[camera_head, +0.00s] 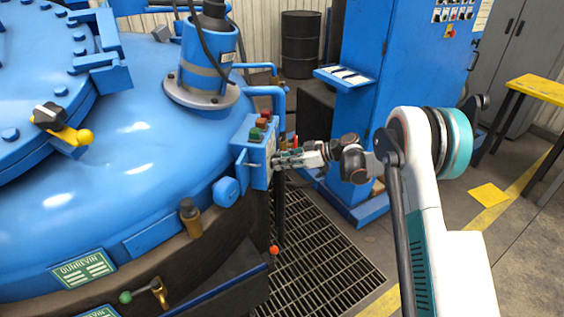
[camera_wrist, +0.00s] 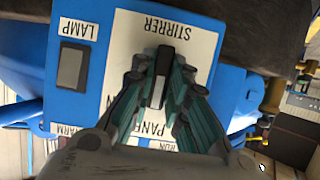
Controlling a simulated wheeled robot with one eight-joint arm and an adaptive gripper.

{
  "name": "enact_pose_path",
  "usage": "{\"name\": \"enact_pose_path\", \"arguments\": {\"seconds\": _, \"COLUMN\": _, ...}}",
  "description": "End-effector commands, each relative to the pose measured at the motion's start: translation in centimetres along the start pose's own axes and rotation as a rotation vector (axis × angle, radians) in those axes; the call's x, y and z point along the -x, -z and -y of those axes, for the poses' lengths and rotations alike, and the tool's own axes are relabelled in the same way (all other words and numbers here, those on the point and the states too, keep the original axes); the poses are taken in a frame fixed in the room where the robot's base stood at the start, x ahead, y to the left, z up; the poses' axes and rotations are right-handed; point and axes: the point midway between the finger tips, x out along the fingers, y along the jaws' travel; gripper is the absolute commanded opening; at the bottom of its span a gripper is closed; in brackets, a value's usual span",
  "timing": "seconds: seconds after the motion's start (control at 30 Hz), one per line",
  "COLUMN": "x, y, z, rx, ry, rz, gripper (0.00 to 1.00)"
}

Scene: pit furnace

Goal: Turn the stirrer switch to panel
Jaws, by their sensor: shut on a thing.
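The blue control box (camera_head: 254,150) stands at the edge of the furnace lid, with red and green buttons on top. In the wrist view its face (camera_wrist: 100,52) appears upside down, with a STIRRER label at the top and a partly hidden PANEL label at the bottom. The stirrer switch (camera_wrist: 160,66) is a dark knob with a pale stripe, standing nearly upright in the picture. My gripper (camera_wrist: 159,82) has its teal-lined fingers on both sides of the knob, shut on it. In the head view my gripper (camera_head: 284,160) reaches the box from the right; the switch is hidden there.
A grey lamp switch (camera_wrist: 71,66) sits left of the stirrer switch in the wrist view. The blue furnace lid (camera_head: 130,170) fills the left. A blue cabinet (camera_head: 372,90) stands behind my arm. Floor grating (camera_head: 325,255) lies below.

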Motion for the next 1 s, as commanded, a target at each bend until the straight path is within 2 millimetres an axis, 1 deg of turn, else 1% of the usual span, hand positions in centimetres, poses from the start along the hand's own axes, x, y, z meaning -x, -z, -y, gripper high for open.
{"name": "enact_pose_path", "arguments": {"seconds": 0.17, "x": 0.0, "y": -0.1, "z": 0.0, "rx": 0.001, "ry": -0.001, "rz": 0.000, "gripper": 0.00}}
{"name": "enact_pose_path", "arguments": {"seconds": 0.2, "x": 0.0, "y": -0.1, "z": 0.0, "rx": 0.001, "ry": -0.001, "rz": 0.000, "gripper": 0.22}}
{"name": "enact_pose_path", "arguments": {"seconds": 0.27, "x": 0.0, "y": -0.1, "z": 0.0, "rx": 0.001, "ry": -0.001, "rz": 0.000, "gripper": 0.35}}
{"name": "enact_pose_path", "arguments": {"seconds": 0.57, "x": 0.0, "y": 0.0, "z": 0.0, "rx": 0.001, "ry": -0.001, "rz": 0.000, "gripper": 0.35}}
{"name": "enact_pose_path", "arguments": {"seconds": 0.67, "x": 0.4, "y": 0.0, "z": 0.0, "rx": 0.001, "ry": -0.001, "rz": 0.000, "gripper": 0.35}}
{"name": "enact_pose_path", "arguments": {"seconds": 0.77, "x": 1.5, "y": 0.0, "z": -0.1, "rx": 0.000, "ry": -0.003, "rz": 0.000, "gripper": 0.35}}
{"name": "enact_pose_path", "arguments": {"seconds": 0.87, "x": 3.3, "y": 0.0, "z": -0.1, "rx": 0.000, "ry": -0.003, "rz": 0.000, "gripper": 0.35}}
{"name": "enact_pose_path", "arguments": {"seconds": 1.0, "x": 6.2, "y": 0.0, "z": -0.1, "rx": 0.000, "ry": -0.003, "rz": 0.000, "gripper": 0.35}}
